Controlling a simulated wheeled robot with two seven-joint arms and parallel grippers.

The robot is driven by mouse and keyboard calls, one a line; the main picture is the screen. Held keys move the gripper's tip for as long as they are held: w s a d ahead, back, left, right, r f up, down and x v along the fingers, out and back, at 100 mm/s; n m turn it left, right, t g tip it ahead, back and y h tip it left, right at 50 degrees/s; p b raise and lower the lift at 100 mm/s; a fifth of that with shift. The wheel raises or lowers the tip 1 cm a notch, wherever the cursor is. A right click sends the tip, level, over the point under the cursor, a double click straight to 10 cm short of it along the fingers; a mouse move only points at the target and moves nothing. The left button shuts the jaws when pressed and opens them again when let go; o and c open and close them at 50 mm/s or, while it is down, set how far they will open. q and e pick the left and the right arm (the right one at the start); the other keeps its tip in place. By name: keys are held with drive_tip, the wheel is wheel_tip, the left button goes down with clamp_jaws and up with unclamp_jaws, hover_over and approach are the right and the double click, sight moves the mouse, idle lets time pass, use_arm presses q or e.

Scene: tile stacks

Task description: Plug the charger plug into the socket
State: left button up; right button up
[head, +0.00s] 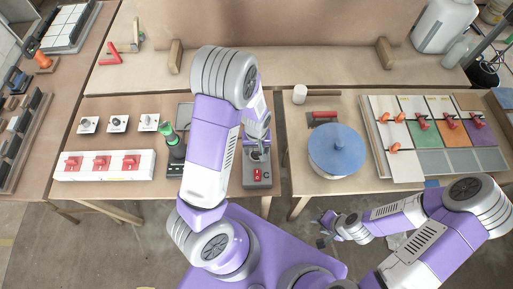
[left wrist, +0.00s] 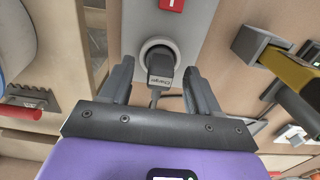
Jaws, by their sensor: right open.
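The dark charger plug (left wrist: 160,68), with a white "Charger" label, sits at the round pale-ringed socket (left wrist: 151,46) in the left wrist view. Its cord runs down between my fingers. I cannot tell how deep the plug sits. My left gripper (left wrist: 160,88) is open, with one finger on each side of the plug and gaps to both. In the head view my left gripper (head: 257,146) is over the upper part of the grey socket box (head: 249,183), and the plug is mostly hidden there. My right gripper (head: 325,226) is open and empty, low in front of the table.
A red switch (head: 257,174) is on the socket box's near part. A green-and-black tool (head: 174,147) stands to the left, beside a white strip with red switches (head: 146,164). A blue round lid (head: 337,150) is to the right. A floor gap separates the front table edges.

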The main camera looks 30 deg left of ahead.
use_arm(q)
drive_tip(key=shift+r, duration=0.15)
drive_tip(key=shift+r+p, duration=2.5)
drive_tip(key=shift+r, duration=0.35)
wheel_tip(320, 180, up, 8)
drive_tip(key=shift+f+p, duration=0.2)
drive_tip(key=shift+p, duration=0.25)
